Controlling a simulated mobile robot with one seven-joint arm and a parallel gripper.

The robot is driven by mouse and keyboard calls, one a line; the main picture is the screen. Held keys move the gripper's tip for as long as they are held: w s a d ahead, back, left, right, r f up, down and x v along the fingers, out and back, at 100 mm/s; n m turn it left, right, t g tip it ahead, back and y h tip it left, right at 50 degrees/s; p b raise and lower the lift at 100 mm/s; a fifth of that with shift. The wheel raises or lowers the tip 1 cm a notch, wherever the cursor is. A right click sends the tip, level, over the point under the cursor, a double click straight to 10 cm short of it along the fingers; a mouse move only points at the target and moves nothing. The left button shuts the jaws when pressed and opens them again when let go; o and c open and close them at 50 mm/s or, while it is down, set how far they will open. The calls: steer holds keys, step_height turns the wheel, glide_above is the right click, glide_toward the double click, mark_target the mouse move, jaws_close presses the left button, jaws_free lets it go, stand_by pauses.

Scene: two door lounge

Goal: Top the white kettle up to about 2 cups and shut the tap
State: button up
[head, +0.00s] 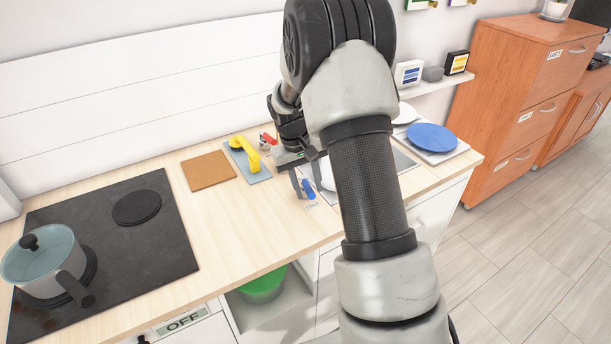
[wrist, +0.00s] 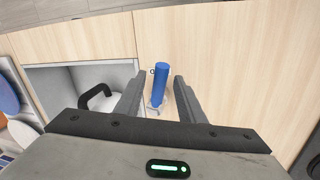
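The blue cold-tap handle (head: 308,188) stands at the front edge of the sink. In the wrist view the blue handle (wrist: 160,80) lies between my two fingers, with a gap on each side. My gripper (head: 302,184) is open around it, and its fingers (wrist: 160,92) also show in the wrist view. The white kettle (head: 327,174) is in the sink area, mostly hidden behind my arm. Its black handle and part of its white body (wrist: 110,103) show in the wrist view. The red tap handle (head: 268,139) is at the back. The spout, any water and the kettle's level cannot be made out.
A yellow-handled thing on a grey-blue board (head: 262,177) and a cork mat (head: 208,171) lie left of the sink. A blue plate (head: 432,136) is to the right. A pot (head: 42,262) sits on the black hob (head: 165,245). The front counter is clear.

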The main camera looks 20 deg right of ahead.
steer(key=a+r, duration=0.3)
steer(key=r, duration=1.4)
steer(key=shift+a, duration=0.15)
stand_by(0.3)
